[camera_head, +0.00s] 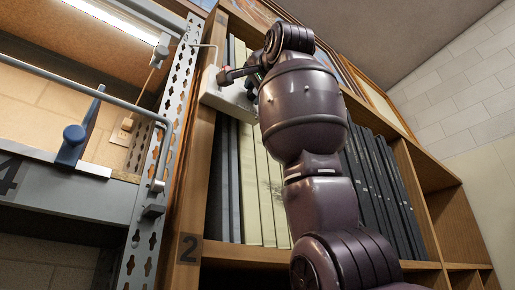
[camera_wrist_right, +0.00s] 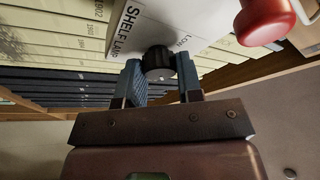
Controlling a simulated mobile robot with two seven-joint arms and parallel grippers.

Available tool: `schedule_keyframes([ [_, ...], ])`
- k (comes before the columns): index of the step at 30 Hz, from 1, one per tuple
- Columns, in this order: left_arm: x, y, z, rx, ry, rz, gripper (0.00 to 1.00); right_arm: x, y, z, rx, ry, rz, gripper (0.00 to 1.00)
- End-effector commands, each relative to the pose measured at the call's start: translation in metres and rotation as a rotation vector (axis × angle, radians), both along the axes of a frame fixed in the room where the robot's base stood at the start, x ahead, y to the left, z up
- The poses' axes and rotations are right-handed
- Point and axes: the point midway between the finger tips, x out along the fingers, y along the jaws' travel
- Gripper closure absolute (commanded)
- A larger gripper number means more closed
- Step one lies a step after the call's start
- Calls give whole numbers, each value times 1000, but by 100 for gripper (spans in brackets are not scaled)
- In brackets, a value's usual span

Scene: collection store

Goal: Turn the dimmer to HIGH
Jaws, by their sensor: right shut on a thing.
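The dimmer knob (camera_wrist_right: 158,60) is dark and round and sits on the white shelf lamp box (camera_wrist_right: 150,25) in the right wrist view. My right gripper (camera_wrist_right: 161,84) has its two blue fingers on either side of the knob and is shut on it. The word LOW is readable beside the knob; no HIGH mark shows, and the knob's pointer is not clear. In the head view the box (camera_head: 226,98) is fixed at the upper part of the shelf unit, and my right arm hides the knob. My left gripper is not in view.
A red rounded handle (camera_wrist_right: 265,20) sticks out close to the right finger. Upright files (camera_head: 262,190) fill the wooden shelf (camera_head: 187,225) behind my arm. A metal rack (camera_head: 165,130) with a blue lever-like thing (camera_head: 75,142) stands at the left.

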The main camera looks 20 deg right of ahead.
Motion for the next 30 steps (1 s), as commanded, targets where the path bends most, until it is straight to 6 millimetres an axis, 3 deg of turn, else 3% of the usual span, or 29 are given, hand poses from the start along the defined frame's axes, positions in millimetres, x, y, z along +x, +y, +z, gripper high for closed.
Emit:
schedule_keyframes([
  [12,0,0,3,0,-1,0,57,-1,0,2,157,53,0,90],
  [27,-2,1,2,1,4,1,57,-1,0,2,173,58,0,90],
  [28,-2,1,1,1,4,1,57,-1,0,2,173,58,0,65],
  [30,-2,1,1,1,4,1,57,-1,0,2,173,58,0,54],
])
